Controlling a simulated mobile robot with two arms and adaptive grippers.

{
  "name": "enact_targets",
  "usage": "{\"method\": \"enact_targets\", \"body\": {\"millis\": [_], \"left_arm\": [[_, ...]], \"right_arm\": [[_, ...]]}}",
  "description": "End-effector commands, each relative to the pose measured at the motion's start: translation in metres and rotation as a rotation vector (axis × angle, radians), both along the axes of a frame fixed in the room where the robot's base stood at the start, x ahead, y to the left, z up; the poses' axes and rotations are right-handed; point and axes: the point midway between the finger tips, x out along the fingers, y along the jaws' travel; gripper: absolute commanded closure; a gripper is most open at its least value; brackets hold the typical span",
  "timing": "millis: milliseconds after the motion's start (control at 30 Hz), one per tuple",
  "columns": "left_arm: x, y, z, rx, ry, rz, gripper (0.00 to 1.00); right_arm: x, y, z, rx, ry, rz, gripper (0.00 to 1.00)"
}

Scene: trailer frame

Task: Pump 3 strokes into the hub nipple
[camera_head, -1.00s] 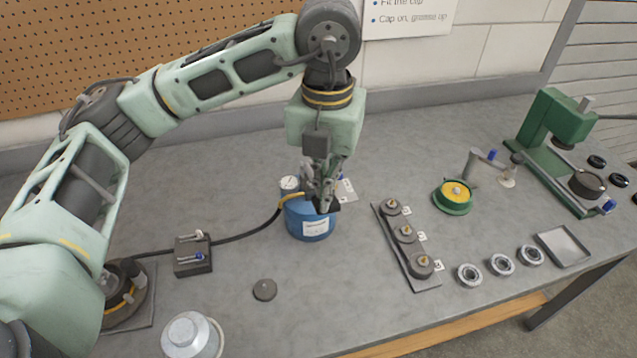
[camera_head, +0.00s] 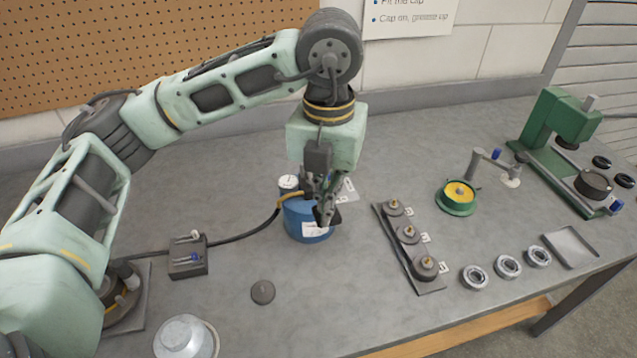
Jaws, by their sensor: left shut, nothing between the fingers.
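A blue grease pump (camera_head: 298,222) with a white label and a round gauge (camera_head: 288,182) stands upright on the bench. My left gripper (camera_head: 324,218) is shut and empty, pointing down over the pump's top and right side; it hides the pump's top, and I cannot tell whether it touches. A hose (camera_head: 240,239) with a yellow end section runs left from the pump, behind a small block, toward a dark round hub (camera_head: 128,300) at the lower left. My arm partly covers that hub, and its nipple is not clear. My right gripper is out of view.
A dark block (camera_head: 188,258) with small levers and a dark disc (camera_head: 262,292) lie left of centre. A rail (camera_head: 410,255) with several fittings, a green-rimmed yellow dish (camera_head: 458,197), bearings (camera_head: 507,267), a grey tray (camera_head: 570,248) and a green press (camera_head: 550,140) stand right.

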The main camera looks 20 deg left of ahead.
Motion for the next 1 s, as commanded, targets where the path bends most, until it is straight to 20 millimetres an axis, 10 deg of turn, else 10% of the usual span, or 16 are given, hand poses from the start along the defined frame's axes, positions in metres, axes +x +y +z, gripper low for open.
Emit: {"method": "enact_targets", "body": {"millis": [1000], "left_arm": [[-0.001,-0.001,-0.035,0.001,0.000,0.001,1.00]], "right_arm": [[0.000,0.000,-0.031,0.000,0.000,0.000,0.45]]}}
